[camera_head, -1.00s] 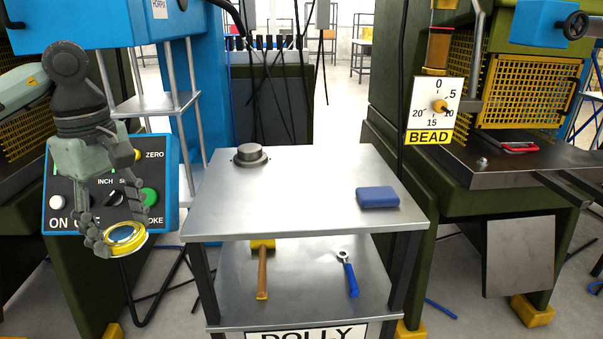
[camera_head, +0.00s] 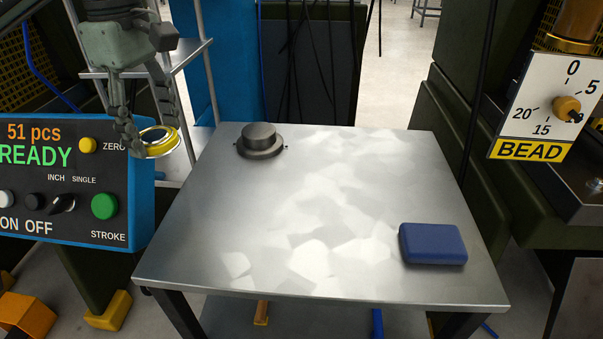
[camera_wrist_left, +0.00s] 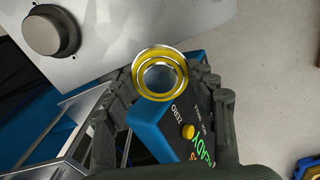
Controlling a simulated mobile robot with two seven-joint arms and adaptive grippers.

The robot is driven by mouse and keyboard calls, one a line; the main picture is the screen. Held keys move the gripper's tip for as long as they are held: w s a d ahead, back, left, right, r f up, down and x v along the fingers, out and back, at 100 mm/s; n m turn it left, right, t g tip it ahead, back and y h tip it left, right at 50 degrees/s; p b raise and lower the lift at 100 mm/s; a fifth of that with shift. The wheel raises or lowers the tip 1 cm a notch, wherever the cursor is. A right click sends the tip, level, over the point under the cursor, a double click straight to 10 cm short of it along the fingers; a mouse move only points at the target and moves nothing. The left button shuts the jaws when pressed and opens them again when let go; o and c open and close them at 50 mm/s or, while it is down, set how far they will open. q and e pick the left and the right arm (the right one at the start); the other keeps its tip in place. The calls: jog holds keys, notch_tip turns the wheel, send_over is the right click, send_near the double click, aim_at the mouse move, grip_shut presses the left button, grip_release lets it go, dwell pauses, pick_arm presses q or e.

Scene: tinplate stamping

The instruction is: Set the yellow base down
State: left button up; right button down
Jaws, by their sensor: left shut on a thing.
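The yellow base (camera_head: 159,143) is a round, shallow piece with a yellow outside and a silvery ring. My left gripper (camera_head: 150,145) is shut on it and holds it in the air, left of the table's far left corner and in front of the control panel. In the left wrist view the yellow base (camera_wrist_left: 160,75) sits between the fingers of the left gripper (camera_wrist_left: 155,88), with its ringed face toward the camera. It is apart from the metal table top (camera_head: 330,190). My right gripper is not in view.
A dark round stepped block (camera_head: 260,141) stands at the table's far left. A blue block (camera_head: 432,244) lies near its right front. The middle of the top is clear. The control panel (camera_head: 70,190) stands left, the BEAD dial (camera_head: 545,105) right.

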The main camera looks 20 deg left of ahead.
pick_arm(q)
jog(key=shift+s+d+f, duration=0.2)
jog(key=shift+s+d, duration=0.05)
jog(key=shift+d, duration=0.05)
jog(key=s+d+f+b, duration=0.1)
jog(key=d+f+b, duration=0.1)
jog(key=d, duration=0.1)
send_over(221, 232)
notch_tip(221, 232, down, 5)
jog(key=shift+r, duration=0.2)
notch_tip(221, 232, down, 4)
jog(key=shift+r+b, duration=0.25)
jog(key=shift+b, duration=0.35)
jog(key=shift+f, duration=0.2)
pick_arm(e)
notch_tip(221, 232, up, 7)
pick_arm(q)
jog(key=shift+f, duration=0.1)
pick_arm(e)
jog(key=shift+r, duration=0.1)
pick_arm(q)
jog(key=o, duration=0.6)
jog(key=shift+o, duration=0.8)
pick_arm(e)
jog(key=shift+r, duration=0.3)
